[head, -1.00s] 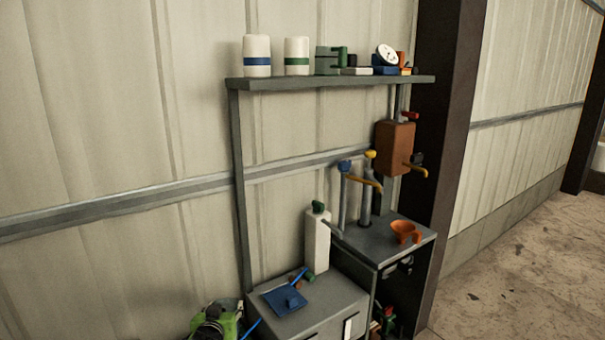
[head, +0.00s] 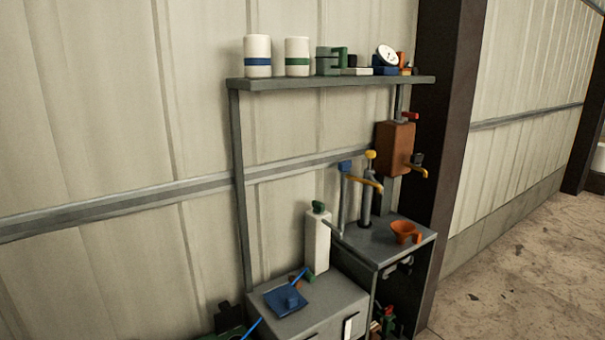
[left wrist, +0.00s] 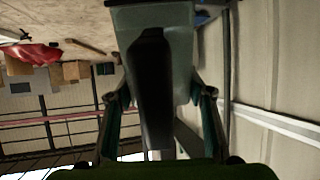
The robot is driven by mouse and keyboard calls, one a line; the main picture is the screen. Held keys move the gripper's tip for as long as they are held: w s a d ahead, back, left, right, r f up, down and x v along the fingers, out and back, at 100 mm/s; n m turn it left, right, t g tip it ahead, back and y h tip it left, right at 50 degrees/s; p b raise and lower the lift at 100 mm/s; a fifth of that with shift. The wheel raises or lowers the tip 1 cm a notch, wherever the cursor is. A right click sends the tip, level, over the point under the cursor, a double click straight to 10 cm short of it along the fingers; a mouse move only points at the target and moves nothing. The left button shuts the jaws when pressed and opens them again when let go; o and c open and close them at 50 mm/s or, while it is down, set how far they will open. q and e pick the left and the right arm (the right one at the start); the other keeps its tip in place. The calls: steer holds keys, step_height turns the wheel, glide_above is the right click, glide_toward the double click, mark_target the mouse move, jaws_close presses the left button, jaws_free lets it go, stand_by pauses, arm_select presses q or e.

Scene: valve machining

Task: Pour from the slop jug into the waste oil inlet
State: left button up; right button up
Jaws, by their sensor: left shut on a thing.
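In the left wrist view my left gripper (left wrist: 160,98) is shut on a grey-green vessel with a dark handle-like strip, which I take for the slop jug (left wrist: 184,50). Its mouth and contents do not show. In the head view a dark green shape (head: 228,320) is cut off at the bottom edge; I cannot tell whether it is part of my gripper. An orange funnel-shaped cup (head: 404,230) stands on the grey bench at the right; I cannot tell whether it is the waste oil inlet. My right gripper is not in view.
A tall white container (head: 317,246) with a green cap stands beside the bench (head: 372,250). Taps and a brown tank (head: 393,150) rise behind it. A lower grey cabinet (head: 325,303) bears a blue dustpan-like item (head: 287,301).

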arm_select(q)
steer(key=s+d+r+m+g+h, duration=0.2)
steer(key=s+d+r, duration=0.1)
steer(key=s, duration=0.3)
steer(key=shift+s+d+m, duration=0.3)
steer(key=shift+d+m, duration=0.1)
steer(key=shift+d, duration=0.25)
steer(key=shift+w+r, duration=0.1)
